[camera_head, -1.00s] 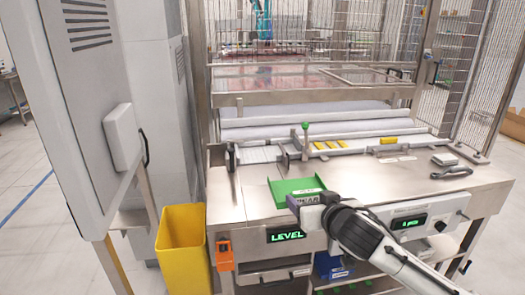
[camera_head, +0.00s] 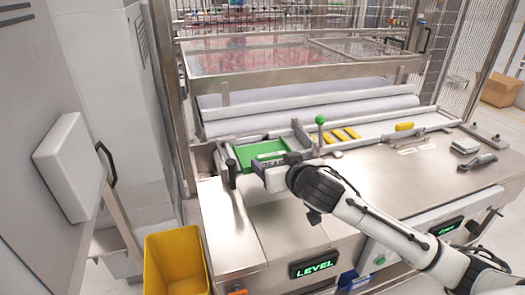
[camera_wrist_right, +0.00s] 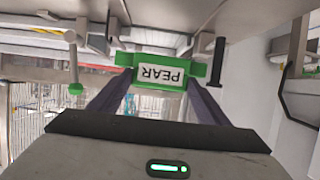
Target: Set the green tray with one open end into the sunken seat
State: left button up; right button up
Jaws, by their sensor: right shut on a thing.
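The green tray (camera_head: 258,149) is at the back left of the steel worktop in the head view. Its PEAR label faces my right gripper (camera_head: 277,172), which is shut on the tray's near end. In the right wrist view the tray (camera_wrist_right: 197,70) shows upside down between the two fingers (camera_wrist_right: 158,88). The tray is over the sunken seat area, between a black upright handle (camera_head: 232,175) and a green-knobbed lever (camera_head: 320,119). The tray hides the seat, and I cannot tell whether it rests in it or hangs just above. My left gripper is not in view.
White rollers (camera_head: 310,113) lie behind the worktop. Yellow pieces (camera_head: 345,134) sit on a rail right of the lever. A grey tool (camera_head: 478,162) lies at the right. A yellow bin (camera_head: 176,265) stands at front left. The front of the worktop (camera_head: 285,220) is clear.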

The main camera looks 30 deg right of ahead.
jog(key=shift+s+f, duration=0.1)
jog(key=shift+f, duration=0.3)
notch_tip(320, 180, down, 4)
jog(key=shift+s+r+b, duration=0.15)
jog(key=shift+r+b, duration=0.05)
jog(key=shift+b, duration=0.5)
jog(key=shift+f+b, duration=0.65)
jog(key=shift+f, duration=0.55)
jog(key=shift+f, duration=0.15)
jog(key=shift+f+b, duration=0.3)
jog(key=shift+f, duration=0.45)
jog(key=shift+f+b, duration=0.3)
jog(key=shift+f, duration=0.35)
dwell(0.4)
jog(key=o, duration=1.2)
jog(key=shift+s, duration=0.1)
jog(key=shift+a, duration=0.1)
